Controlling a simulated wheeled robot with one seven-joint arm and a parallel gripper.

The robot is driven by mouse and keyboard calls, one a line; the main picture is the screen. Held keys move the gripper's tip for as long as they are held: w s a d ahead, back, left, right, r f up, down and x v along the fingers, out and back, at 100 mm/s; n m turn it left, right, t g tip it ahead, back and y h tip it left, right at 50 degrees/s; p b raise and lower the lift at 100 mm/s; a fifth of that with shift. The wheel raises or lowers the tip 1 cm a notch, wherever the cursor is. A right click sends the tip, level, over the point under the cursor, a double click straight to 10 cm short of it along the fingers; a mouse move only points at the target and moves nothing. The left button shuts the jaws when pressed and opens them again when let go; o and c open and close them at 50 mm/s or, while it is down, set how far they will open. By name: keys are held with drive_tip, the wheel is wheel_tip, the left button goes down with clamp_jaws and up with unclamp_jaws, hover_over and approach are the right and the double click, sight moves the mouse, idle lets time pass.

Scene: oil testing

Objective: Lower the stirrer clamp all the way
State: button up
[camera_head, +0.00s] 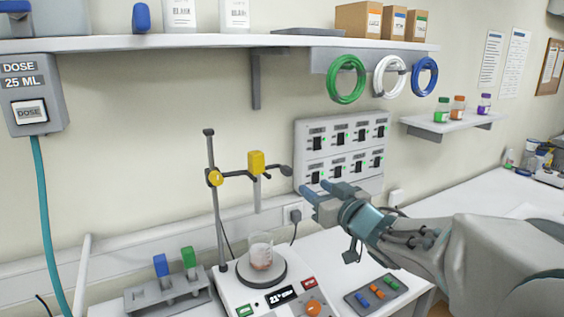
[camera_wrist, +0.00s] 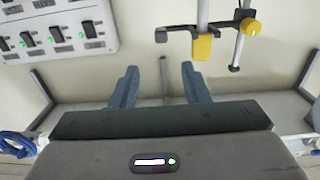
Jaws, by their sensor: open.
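The stirrer clamp (camera_head: 268,172) is a dark horizontal bar high on an upright metal rod (camera_head: 219,230), with a round yellow knob (camera_head: 215,178) at the rod and a dark ball end at right. A yellow block (camera_head: 257,162) on the bar carries a pale shaft hanging above a glass beaker (camera_head: 261,252), its tip clear of the rim. My gripper (camera_head: 316,189) is open and empty, right of the ball end and apart from it. The wrist view looks upside down; there the clamp's ball end (camera_wrist: 160,36) lies beyond the gap between my blue fingertips (camera_wrist: 159,68).
The beaker stands on a hotplate (camera_head: 241,290) with a lit display. A rack (camera_head: 170,297) with blue and green items is at left. A switch panel (camera_head: 342,155) is on the wall behind my gripper. A shelf (camera_head: 150,43) runs above. A small coloured-button pad (camera_head: 377,292) lies at right.

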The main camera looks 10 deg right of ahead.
sight(290, 170)
drive_tip(key=p+x, duration=0.3)
drive_tip(key=x, duration=1)
drive_tip(key=shift+w+a+r+p, duration=0.1)
drive_tip(key=shift+w+a+p, duration=0.2)
drive_tip(key=shift+w, duration=0.05)
clamp_jaws()
